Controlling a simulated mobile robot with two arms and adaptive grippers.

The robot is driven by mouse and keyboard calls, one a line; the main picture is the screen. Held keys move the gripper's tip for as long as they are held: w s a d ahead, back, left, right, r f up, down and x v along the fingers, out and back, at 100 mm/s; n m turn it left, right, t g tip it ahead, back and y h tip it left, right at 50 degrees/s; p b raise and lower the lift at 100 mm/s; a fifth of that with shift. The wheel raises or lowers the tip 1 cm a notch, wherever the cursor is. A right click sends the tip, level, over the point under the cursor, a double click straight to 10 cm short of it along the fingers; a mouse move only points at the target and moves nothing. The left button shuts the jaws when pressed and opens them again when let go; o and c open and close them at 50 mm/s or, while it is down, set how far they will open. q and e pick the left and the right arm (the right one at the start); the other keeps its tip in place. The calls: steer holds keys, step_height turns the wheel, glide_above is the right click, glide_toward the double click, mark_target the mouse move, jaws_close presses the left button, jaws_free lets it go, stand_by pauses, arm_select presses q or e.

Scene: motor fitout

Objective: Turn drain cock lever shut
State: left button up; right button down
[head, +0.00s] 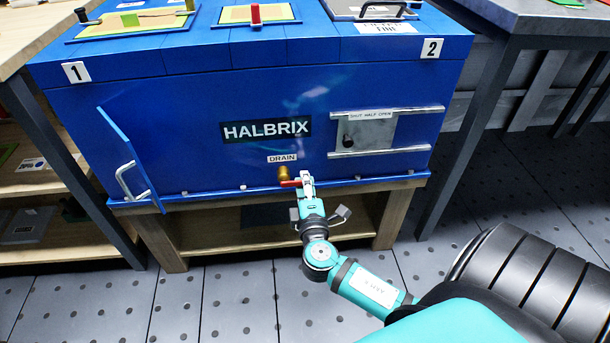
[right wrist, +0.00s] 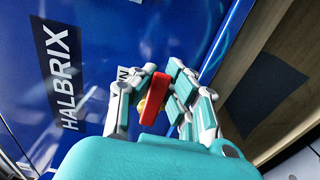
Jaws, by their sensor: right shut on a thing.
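The drain cock is a small brass fitting (head: 283,173) on the lower front of the blue HALBRIX housing, just under the DRAIN label (head: 282,158). Its red lever (head: 289,184) points sideways to the right in the head view. My right gripper (head: 306,180) is at the lever's right end, shut on it. In the right wrist view the red lever (right wrist: 155,98) shows between the two fingers of my right gripper (right wrist: 160,92), with a little brass behind it. The fingers hide part of the lever and most of the cock there. My left gripper is not in view.
A hinged blue door (head: 130,160) stands open at the left of the housing. A sliding metal plate (head: 366,132) with a dark knob sits between two rails at the right. The housing rests on a wooden stand (head: 300,236). Grey benches stand on both sides.

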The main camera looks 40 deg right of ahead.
steer(key=shift+f, duration=0.2)
steer(key=c, duration=1.2)
jaws_free()
steer(key=shift+r, duration=0.1)
steer(key=shift+c, duration=0.2)
steer(key=v, duration=1.2)
steer(key=shift+s, duration=0.1)
